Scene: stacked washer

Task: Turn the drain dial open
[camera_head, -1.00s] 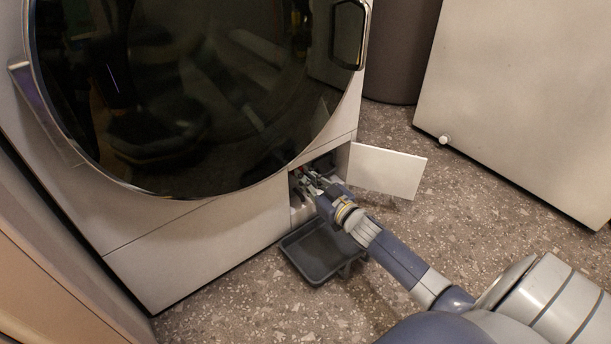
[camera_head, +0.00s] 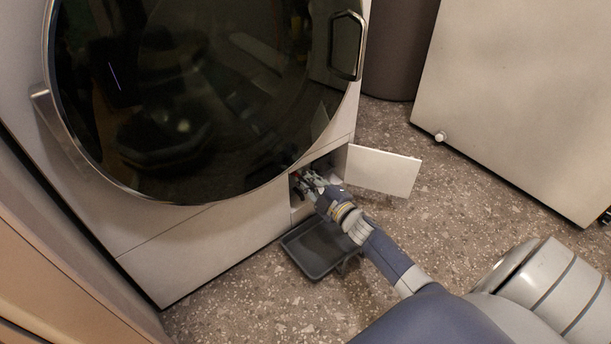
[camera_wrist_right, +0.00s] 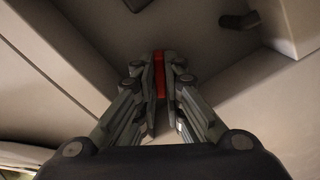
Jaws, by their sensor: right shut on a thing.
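The drain dial (camera_wrist_right: 160,88) shows as a red strip between my right gripper's fingertips in the right wrist view; most of it is hidden by the fingers. My right gripper (camera_head: 304,181) reaches into the small open compartment at the washer's lower right front. In the right wrist view my right gripper (camera_wrist_right: 161,75) is closed around the red piece. The washer (camera_head: 215,235) has a large dark round door. The compartment's white flap (camera_head: 384,172) stands open to the right. My left gripper is not in view.
A dark shallow tray (camera_head: 318,269) sits on the speckled floor below the compartment. A light panel (camera_head: 510,100) with a small white knob stands at the right. A dark cylinder (camera_head: 400,50) stands behind. In the right wrist view a dark fitting (camera_wrist_right: 240,20) is at the top.

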